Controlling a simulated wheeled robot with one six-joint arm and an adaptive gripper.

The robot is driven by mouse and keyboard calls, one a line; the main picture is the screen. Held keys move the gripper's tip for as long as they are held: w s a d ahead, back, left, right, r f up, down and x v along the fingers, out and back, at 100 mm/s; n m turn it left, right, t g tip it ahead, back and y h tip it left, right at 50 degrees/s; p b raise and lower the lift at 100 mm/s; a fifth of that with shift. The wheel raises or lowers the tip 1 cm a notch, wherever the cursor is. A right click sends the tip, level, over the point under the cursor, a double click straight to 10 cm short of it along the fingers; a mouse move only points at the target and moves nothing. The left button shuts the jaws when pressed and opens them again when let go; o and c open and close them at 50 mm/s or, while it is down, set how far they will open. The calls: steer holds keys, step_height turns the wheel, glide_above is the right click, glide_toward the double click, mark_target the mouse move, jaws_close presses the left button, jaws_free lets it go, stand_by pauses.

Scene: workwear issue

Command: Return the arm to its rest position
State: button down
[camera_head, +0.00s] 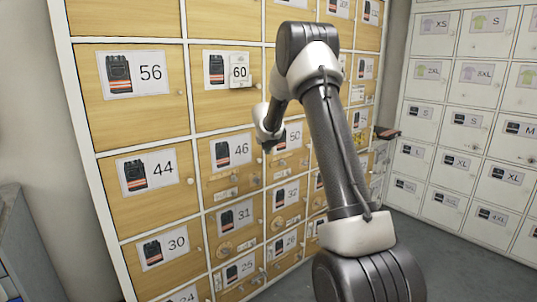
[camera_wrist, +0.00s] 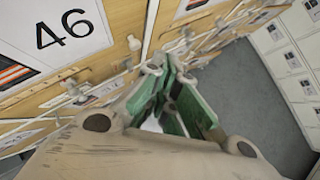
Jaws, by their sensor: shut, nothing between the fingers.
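My arm (camera_head: 330,130) rises from the bottom right of the head view, bends at a high elbow and comes down to the wrist in front of the wooden lockers (camera_head: 133,222). My gripper (camera_wrist: 168,78) shows in the wrist view with green inner pads, its fingers shut and nothing between them. It is near the locker fronts, to the right of the label 46 (camera_wrist: 66,30). In the head view the fingers are hard to make out near the locker doors; I cannot tell whether they touch anything.
Wooden lockers carry numbered trouser labels and small knobs. A white tag numbered 60 (camera_head: 240,72) sits on one door. A dark flat object (camera_head: 386,132) juts out right of my arm. White lockers (camera_head: 468,125) stand at the right. Grey floor (camera_head: 440,250) is clear between.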

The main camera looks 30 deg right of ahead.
steer(key=s+d+r+m+g, duration=0.1)
steer(key=s+m+g, duration=0.2)
steer(key=s+m, duration=0.85)
steer(key=s+r+m+g, duration=0.25)
steer(key=s+m, duration=0.55)
steer(key=s, duration=0.6)
steer(key=s+a+r+m+y, duration=0.1)
steer(key=s+a+r+m, duration=0.1)
steer(key=s+a, duration=0.4)
steer(key=s+a+r+m+t+y, duration=0.1)
steer(key=s+a, duration=0.5)
steer(key=s, duration=0.6)
steer(key=s+a+r+m+t+y, duration=0.1)
steer(key=s+a+r+m+y, duration=0.2)
steer(key=s+a+m, duration=0.3)
steer(key=s+r+m, duration=0.1)
steer(key=s, duration=0.2)
steer(key=shift+r, duration=0.3)
steer(key=shift+s+d, duration=0.1)
